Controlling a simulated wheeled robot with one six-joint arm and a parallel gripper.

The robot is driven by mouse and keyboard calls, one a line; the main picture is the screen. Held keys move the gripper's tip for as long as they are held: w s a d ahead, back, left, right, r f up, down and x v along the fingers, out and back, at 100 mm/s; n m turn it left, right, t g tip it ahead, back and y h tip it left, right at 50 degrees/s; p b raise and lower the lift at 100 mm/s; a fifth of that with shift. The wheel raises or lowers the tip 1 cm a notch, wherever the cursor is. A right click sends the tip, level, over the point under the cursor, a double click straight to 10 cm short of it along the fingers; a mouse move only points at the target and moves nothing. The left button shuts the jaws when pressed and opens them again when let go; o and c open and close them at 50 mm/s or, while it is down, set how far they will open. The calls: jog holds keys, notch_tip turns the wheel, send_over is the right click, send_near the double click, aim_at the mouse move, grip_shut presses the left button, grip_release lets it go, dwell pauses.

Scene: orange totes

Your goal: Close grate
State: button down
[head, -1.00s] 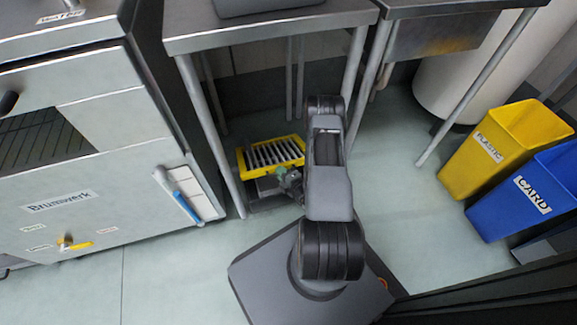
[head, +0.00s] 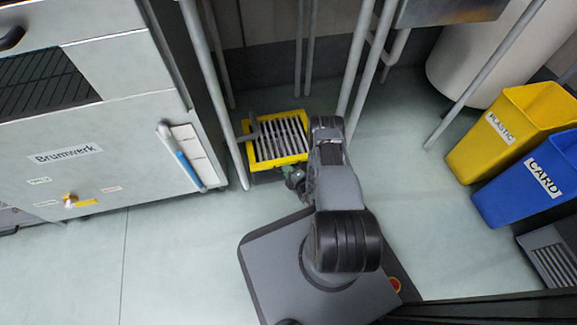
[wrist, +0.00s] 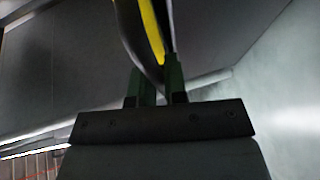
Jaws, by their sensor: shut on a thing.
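The grate (head: 280,140) has a yellow frame with pale slats and sits low near the floor under the metal table. In the head view, my gripper (head: 295,179) is at its near lower edge, partly hidden by my arm. In the wrist view, my gripper's green fingers (wrist: 158,88) are shut on a dark, curved part with a yellow strip (wrist: 151,32), which looks like part of the grate. The exact contact is dark and hard to make out. A grey bracket-like piece (head: 252,128) shows at the grate's left side.
Metal table legs (head: 212,55) stand close around the grate. A Brumwerk oven cabinet (head: 90,160) is on the left. A yellow plastic bin (head: 492,145) and blue card bin (head: 525,190) stand at right. The floor at front left is clear.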

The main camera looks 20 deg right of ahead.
jog(key=shift+s+a+f, duration=0.1)
jog(key=shift+f, duration=0.55)
jog(key=shift+f, duration=0.1)
jog(key=c, duration=1.2)
grip_release()
